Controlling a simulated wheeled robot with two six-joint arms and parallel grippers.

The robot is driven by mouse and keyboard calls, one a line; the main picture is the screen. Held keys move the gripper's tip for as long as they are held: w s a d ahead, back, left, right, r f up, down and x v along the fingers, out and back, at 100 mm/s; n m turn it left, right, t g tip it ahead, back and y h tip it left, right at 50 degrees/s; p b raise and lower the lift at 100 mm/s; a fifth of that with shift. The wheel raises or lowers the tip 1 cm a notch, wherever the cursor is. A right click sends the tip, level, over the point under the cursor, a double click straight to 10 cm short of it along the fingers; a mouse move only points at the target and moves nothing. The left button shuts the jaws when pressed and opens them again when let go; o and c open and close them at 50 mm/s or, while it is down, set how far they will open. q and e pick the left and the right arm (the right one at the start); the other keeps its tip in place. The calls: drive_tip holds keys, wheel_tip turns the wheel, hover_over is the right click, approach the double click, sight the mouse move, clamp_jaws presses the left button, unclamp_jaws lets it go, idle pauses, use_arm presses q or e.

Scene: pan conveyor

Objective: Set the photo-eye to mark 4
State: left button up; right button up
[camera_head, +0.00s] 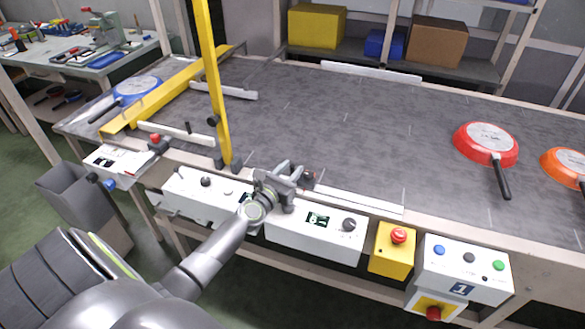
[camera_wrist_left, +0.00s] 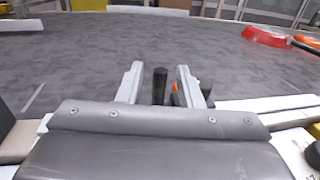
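My left gripper (camera_head: 292,174) reaches over the belt's front edge in the head view. In the left wrist view its two fingers (camera_wrist_left: 160,82) stand apart on either side of a dark upright post (camera_wrist_left: 160,78), with gaps on both sides. A small orange-red part (camera_wrist_left: 175,92) shows beside the right finger. A small dark and red part (camera_head: 308,181) by the gripper in the head view may be the photo-eye, partly hidden. A white strip (camera_head: 355,200) runs along the front edge to its right; I cannot read any marks. My right gripper is not in view.
A red pan (camera_head: 485,140), an orange pan (camera_head: 568,163) and a blue pan (camera_head: 137,86) lie on the grey conveyor (camera_head: 370,140). A yellow upright (camera_head: 215,85) stands left of my gripper. White control boxes (camera_head: 290,232) and a yellow stop-button box (camera_head: 390,255) line the front.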

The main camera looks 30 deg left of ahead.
use_arm(q)
drive_tip(key=shift+w, duration=0.75)
drive_tip(key=shift+c, duration=0.3)
clamp_jaws()
